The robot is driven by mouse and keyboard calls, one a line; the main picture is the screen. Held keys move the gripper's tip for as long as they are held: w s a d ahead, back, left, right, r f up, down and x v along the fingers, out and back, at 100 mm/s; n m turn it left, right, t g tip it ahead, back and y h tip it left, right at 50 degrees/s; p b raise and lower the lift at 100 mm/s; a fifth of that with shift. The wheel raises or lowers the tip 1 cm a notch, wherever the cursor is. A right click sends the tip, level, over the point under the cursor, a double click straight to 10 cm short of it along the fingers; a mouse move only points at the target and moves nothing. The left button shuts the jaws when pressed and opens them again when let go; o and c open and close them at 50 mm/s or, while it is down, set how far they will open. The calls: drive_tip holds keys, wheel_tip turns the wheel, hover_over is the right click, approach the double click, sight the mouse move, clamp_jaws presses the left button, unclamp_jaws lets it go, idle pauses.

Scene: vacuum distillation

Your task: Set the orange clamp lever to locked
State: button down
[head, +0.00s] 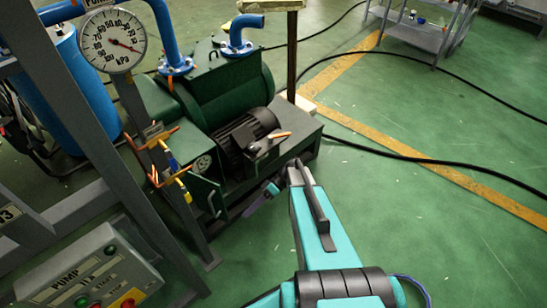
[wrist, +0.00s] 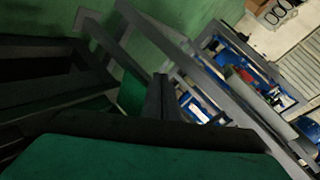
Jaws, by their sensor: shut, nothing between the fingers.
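Several orange handles show in the head view. More orange handles (head: 152,139) are on the pipework by the grey post at left. I cannot tell for certain which is the clamp lever, or whether it is locked. My gripper shows in the wrist view, its dark fingers (wrist: 160,86) together and empty. No orange lever shows in that view. In the head view my teal arm reaches up to right of the pump, and the gripper's fingertips cannot be made out clearly.
The green pump (head: 228,95) stands behind a grey frame with a round gauge (head: 113,40) and a pump control box (head: 88,275). A blue tank (head: 80,95) is at left. Black cables (head: 400,158) cross the open green floor at right. A shelf cart (head: 420,35) stands far back.

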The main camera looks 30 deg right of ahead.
drive_tip(key=s+a+f+m+g+h, duration=0.2)
drive_tip(key=s+a+f+h, duration=0.1)
drive_tip(key=s, duration=0.3)
drive_tip(key=s+a+f+m+g+h, duration=0.1)
drive_tip(key=s+a+f+m+h, duration=0.1)
drive_tip(key=s+a+f, duration=0.3)
drive_tip(key=s+d+f+m+h, duration=0.1)
drive_tip(key=s+d+m+h, duration=0.2)
drive_tip(key=s+h, duration=0.4)
drive_tip(key=shift+s+d+m+g+h, duration=0.2)
drive_tip(key=shift+s+m+g+h, duration=0.15)
drive_tip(key=shift+s, duration=2.6)
